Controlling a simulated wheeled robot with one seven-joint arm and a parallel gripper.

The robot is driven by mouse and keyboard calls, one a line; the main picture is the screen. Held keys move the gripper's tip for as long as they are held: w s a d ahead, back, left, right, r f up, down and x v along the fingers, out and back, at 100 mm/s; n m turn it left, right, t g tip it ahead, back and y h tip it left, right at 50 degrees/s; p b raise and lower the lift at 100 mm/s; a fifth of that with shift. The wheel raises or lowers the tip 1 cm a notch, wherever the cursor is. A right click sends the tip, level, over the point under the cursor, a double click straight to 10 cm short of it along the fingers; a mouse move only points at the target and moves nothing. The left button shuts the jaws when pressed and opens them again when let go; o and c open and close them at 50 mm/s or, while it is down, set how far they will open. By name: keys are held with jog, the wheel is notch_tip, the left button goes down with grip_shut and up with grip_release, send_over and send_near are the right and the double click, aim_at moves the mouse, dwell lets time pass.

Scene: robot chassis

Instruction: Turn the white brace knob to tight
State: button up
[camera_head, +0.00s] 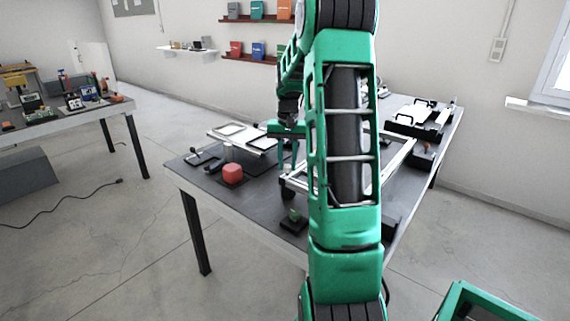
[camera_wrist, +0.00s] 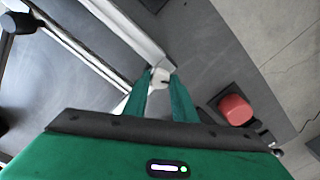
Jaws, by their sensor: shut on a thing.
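The white brace knob (camera_wrist: 160,76) shows in the wrist view at the end of a pale frame bar, between the tips of my gripper (camera_wrist: 160,82). The green fingers are closed on the knob, one on each side, and cover part of it. In the head view my gripper (camera_head: 287,155) points down over the table beside the pale frame (camera_head: 396,163). The knob cannot be made out there. Its marking or turn position is not readable in either view.
A small green part on a dark base (camera_head: 294,220) sits near the table's front edge. A pale panel (camera_head: 243,137) lies behind. Black-handled fixtures (camera_head: 420,115) stand at right.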

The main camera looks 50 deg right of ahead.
aim_at(286, 166)
jog(key=shift+w+a+m, duration=0.1)
jog(key=shift+a+m, duration=0.05)
jog(key=shift+m, duration=0.35)
jog(key=o, duration=1)
jog(key=shift+o, duration=0.2)
jog(key=shift+r, duration=0.15)
notch_tip(286, 166, up, 10)
jog(key=shift+r, duration=0.25)
